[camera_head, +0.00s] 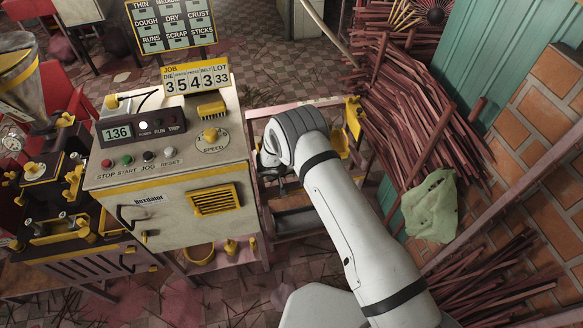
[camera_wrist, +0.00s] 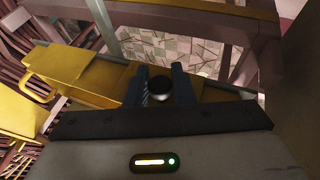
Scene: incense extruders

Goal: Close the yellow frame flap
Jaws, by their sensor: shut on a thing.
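In the wrist view, a yellow bar-like flap (camera_wrist: 105,77) runs across the picture below a wooden frame, slanting down to the right. A dark round knob (camera_wrist: 158,90) stands at its middle. My gripper (camera_wrist: 158,86) has one dark finger on each side of the knob and is shut on it. The body of my gripper covers the flap's near side. In the head view, yellow parts (camera_head: 353,118) show at the right end of the wooden frame beside the control box. There my arm hides the knob and most of my gripper.
The control box (camera_head: 165,200) stands left of my arm. Bundles of dark red sticks (camera_head: 415,110) and a green bag (camera_head: 430,205) lie to the right, by the brick wall (camera_head: 535,110). A yellow loop handle (camera_wrist: 38,92) shows at left in the wrist view.

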